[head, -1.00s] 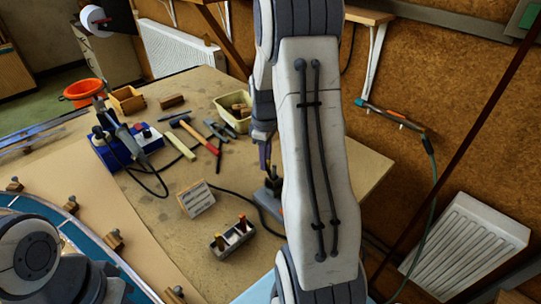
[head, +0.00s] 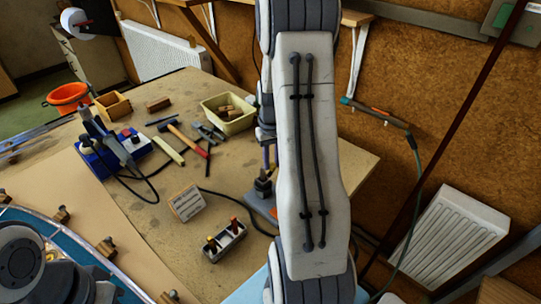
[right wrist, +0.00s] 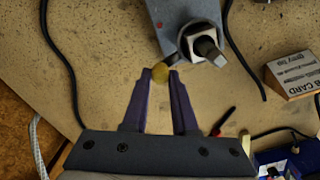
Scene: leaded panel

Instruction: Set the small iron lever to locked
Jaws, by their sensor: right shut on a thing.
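A small device with a grey base (head: 262,208) and a dark iron post (head: 263,184) stands on the workbench, partly hidden behind my right arm in the head view. In the right wrist view its grey base (right wrist: 178,12) and metal post (right wrist: 204,45) are at top centre. A short lever with a brass-coloured knob (right wrist: 160,73) sticks out from it. My right gripper (right wrist: 160,76), with purple fingers, is shut on this knob. In the head view the right gripper (head: 268,154) shows only in part. My left arm is at bottom left, its gripper out of view.
A card on a block (head: 187,203) and a small grey holder (head: 225,241) are left of the device. A blue soldering station (head: 115,155), a hammer (head: 187,138) and a cream tub (head: 228,114) lie farther back. A black cable (head: 235,197) runs by the base.

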